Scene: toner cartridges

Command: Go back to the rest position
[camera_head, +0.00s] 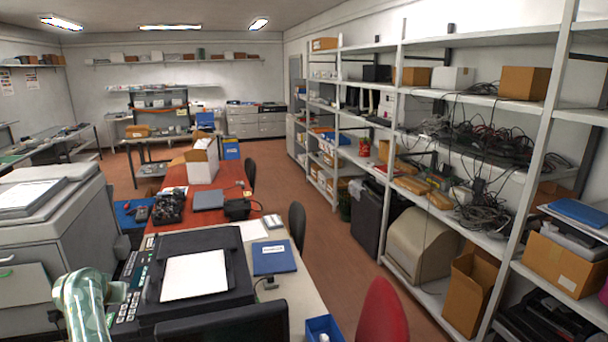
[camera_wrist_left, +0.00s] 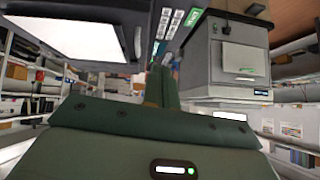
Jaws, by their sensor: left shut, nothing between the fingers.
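My left gripper (camera_wrist_left: 161,88) shows in the left wrist view as two dark green fingers pressed together, shut with nothing between them. Beyond its tips are a dark machine and part of a grey cabinet-like machine. In the head view part of my left arm, pale green and glossy, rises at the lower left beside the black desktop machine (camera_head: 215,262); its fingertips cannot be made out there. My right gripper is in neither view. No toner cartridge can be clearly identified.
A large grey copier (camera_head: 45,235) stands at the left, close to my left arm. The desk holds a blue folder (camera_head: 273,257) and small devices. A red chair (camera_head: 382,312) is at the front. Loaded shelves (camera_head: 480,195) line the right; the brown floor (camera_head: 300,187) between is open.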

